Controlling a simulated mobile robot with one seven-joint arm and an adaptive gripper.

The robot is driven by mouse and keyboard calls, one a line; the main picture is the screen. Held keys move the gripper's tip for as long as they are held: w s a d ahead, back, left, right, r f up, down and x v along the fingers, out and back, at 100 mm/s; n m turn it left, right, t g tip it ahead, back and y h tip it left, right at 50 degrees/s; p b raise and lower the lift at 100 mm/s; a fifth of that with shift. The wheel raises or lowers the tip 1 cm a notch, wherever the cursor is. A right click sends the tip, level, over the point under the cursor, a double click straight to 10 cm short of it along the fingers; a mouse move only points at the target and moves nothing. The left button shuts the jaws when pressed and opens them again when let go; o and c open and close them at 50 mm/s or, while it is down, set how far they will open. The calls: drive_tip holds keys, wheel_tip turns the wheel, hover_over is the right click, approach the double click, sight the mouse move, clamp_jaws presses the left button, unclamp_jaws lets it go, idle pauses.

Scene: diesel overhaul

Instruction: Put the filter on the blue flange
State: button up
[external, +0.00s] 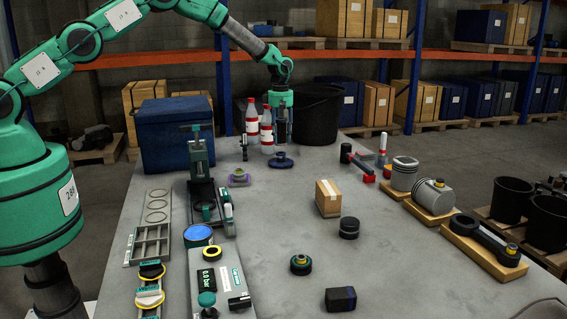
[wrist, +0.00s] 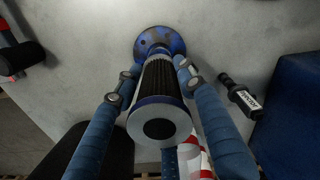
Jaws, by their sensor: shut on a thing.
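The filter (wrist: 160,95) is a dark pleated cylinder with a pale, holed end cap in the wrist view. My gripper (wrist: 155,82) is shut on it, one finger on each side. In the external view my gripper (external: 281,125) points down and mostly hides the filter. The blue flange (external: 282,162) lies on the table directly below. In the wrist view the blue flange (wrist: 160,37) shows just beyond the filter's far end. Whether the filter touches the flange I cannot tell.
Red-and-white bottles (external: 267,131) and a black bucket (external: 318,105) stand close behind my gripper. A small dark injector (wrist: 239,96) stands nearby. The table between flange and cardboard box (external: 328,198) is clear.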

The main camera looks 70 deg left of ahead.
sight(281, 118)
idle(0.4)
drive_tip(key=shift+f, duration=1.75)
drive_tip(key=shift+f, duration=0.1)
drive_tip(key=o, duration=1.3)
wheel_tip(281, 118, up, 12)
drive_tip(key=shift+r, duration=0.15)
